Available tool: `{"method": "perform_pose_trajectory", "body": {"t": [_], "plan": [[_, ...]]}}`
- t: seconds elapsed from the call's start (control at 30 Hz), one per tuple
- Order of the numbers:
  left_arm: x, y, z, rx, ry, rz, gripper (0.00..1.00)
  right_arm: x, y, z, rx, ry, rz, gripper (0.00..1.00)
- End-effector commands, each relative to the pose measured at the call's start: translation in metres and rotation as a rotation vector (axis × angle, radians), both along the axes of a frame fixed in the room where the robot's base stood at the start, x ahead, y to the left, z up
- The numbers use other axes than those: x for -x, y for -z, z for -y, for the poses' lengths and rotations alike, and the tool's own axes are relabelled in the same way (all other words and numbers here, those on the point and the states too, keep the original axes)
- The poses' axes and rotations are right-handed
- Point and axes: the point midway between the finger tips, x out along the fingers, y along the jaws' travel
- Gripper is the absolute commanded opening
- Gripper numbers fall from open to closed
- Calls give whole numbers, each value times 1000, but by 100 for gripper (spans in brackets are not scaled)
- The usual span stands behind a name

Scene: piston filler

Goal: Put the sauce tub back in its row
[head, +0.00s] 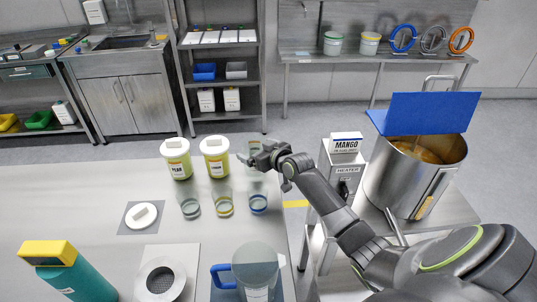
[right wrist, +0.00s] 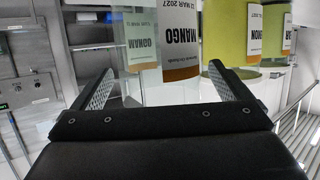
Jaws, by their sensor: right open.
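Two tubs with white lids and yellow-green contents, the left one labelled PEAR (head: 176,158) and a second tub (head: 215,157), stand at the back of the table. My right gripper (head: 252,154) is open at the right end of this row, partly hiding what stands there. In the right wrist view, a clear tub labelled MANGO (right wrist: 180,40) is ahead of the open jaws, apparently not gripped. Yellow-green tubs (right wrist: 226,70) show to its right. My left gripper is out of view.

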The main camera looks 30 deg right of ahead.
Motion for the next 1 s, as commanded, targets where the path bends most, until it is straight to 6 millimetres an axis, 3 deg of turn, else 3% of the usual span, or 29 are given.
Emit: {"method": "perform_pose_trajectory", "body": {"t": [0.63,1.0], "plan": [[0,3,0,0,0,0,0,89,-30,13,4,0,-2,97],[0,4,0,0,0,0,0,110,-39,15,1,0,-3,97]]}}
